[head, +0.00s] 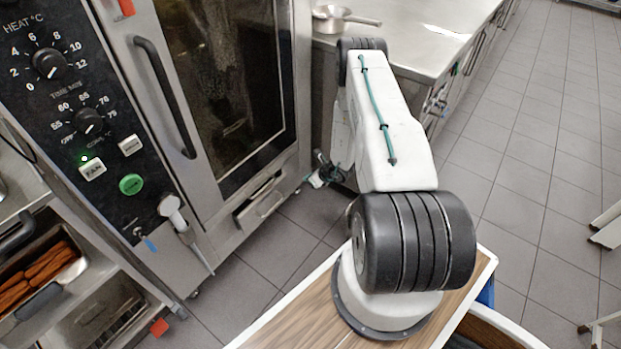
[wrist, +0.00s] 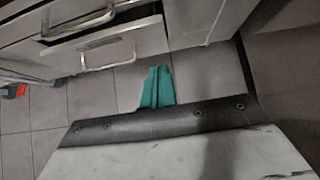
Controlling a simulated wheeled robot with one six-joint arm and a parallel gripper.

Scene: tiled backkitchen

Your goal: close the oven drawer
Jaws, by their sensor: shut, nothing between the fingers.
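The oven drawer (head: 260,203) is a low metal front with a bar handle, at the foot of the oven (head: 308,105). In the head view it juts out a little from the oven's base. In the wrist view the drawer (wrist: 140,46) is at the upper left, with a dark gap above its front, so it looks partly open. My gripper (wrist: 158,70) shows there as two teal fingers side by side, shut and empty. They appear over the floor tiles, just below and right of the drawer front, apart from its handle.
A steel counter (head: 440,45) with a small pan (head: 330,18) stands right of the oven. A hand shower (head: 178,215) hangs from the oven's control panel. At the lower left, a tray (head: 60,270) holds brown food.

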